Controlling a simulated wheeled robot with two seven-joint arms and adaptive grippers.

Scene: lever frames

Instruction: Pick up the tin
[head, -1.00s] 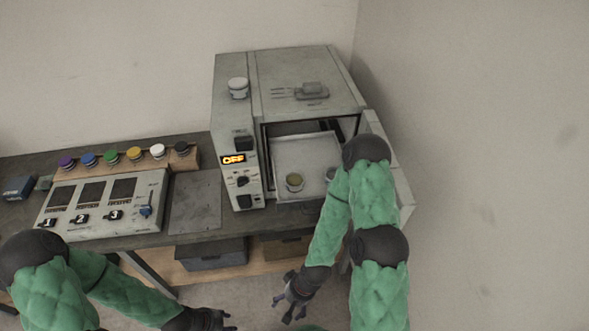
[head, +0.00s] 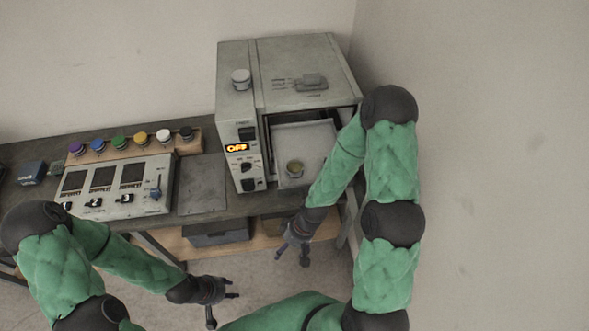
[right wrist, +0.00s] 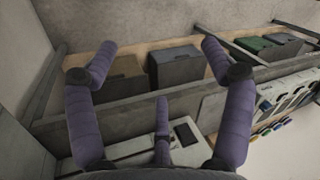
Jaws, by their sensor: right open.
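A small round tin (head: 294,168) with a yellowish inside stands on the light tray (head: 308,141) in the open grey oven. A second tin seen earlier to its right is now hidden behind my right arm. My right gripper (head: 294,252) is open and empty, below and in front of the oven, apart from the tin. In the right wrist view its spread fingers (right wrist: 158,62) show nothing between them, and no tin is seen. My left gripper (head: 224,297) is lower left, over the floor, with fingers apart and empty.
The oven (head: 310,65) stands on the dark bench, its display reading OFF. Left of it are a bare plate (head: 203,184), a control panel (head: 118,187) and a row of coloured buttons (head: 132,143). Bins (head: 218,233) sit on the lower shelf. A wall rises at right.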

